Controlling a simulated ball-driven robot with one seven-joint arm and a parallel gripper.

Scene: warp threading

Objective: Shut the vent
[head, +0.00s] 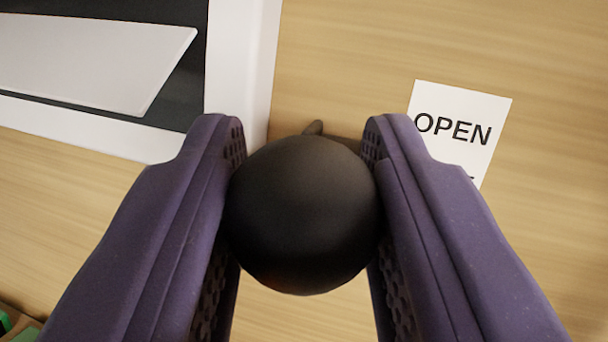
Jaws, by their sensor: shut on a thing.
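My gripper (305,205) has two purple fingers shut on a round black knob (303,218), which sits between the pads in the middle of the view. A small dark tip shows just behind the knob; what the knob is fixed to is mostly hidden. The vent (239,60) is at the upper left, a white frame around a dark opening. A white slat (90,60) in it is tilted, with dark gaps around it. A white label (462,100) reading "OPEN" is on the panel to the right, its lower part hidden behind the right finger.
A light wood panel (540,40) fills the background and is bare at the upper right and below the vent. A small green and dark thing (18,325) shows at the bottom left corner, too cut off to identify.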

